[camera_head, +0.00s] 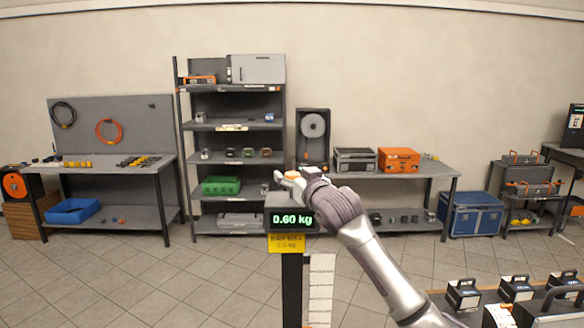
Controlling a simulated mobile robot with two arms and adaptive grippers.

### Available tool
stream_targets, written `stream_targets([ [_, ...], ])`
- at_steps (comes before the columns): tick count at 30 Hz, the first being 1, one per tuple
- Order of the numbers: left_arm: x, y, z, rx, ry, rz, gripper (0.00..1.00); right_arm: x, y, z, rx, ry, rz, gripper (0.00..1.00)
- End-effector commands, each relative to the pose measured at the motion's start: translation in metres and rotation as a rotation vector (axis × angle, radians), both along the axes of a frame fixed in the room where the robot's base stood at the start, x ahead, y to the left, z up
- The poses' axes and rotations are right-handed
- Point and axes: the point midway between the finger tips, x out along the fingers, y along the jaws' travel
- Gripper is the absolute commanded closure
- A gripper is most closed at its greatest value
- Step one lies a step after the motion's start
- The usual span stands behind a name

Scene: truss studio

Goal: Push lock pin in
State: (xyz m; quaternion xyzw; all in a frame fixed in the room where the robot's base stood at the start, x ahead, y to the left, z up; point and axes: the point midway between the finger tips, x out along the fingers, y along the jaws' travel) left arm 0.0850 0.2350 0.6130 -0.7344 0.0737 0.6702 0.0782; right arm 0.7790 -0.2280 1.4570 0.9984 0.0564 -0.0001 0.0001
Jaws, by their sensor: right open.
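My right arm reaches in from the lower right, and its gripper (277,181) is above the top of a stand at the picture's centre. The gripper is open. A small orange piece (292,175) shows beside the fingers; I cannot tell whether they touch it. The stand carries a display (291,220) reading 0.60 kg, with a yellow label (286,242) below it. I cannot make out a lock pin; the wrist hides part of the stand's top. My left gripper is not in view.
Behind stand a shelf rack (234,126) and a workbench (436,171) with an orange case (398,160). A pegboard bench (168,160) is at the left. Several black-handled units (463,295) stand at the lower right. The tiled floor (150,285) at the front left is clear.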

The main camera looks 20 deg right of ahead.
Motion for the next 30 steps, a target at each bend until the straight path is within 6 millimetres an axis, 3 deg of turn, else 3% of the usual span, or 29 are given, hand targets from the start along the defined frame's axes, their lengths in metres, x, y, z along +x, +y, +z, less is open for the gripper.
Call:
stream_targets([
  [13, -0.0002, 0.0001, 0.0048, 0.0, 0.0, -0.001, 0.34, 0.0097, 0.0014, -0.0008, 0.0, 0.0, 0.0, 0.34],
  [25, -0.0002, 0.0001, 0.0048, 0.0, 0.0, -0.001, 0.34, 0.0095, 0.0012, -0.0007, 0.0, 0.0, 0.0, 1.0],
  [30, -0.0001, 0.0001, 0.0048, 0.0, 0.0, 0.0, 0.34, 0.0095, 0.0012, -0.0008, 0.0, 0.0, 0.0, 1.0],
])
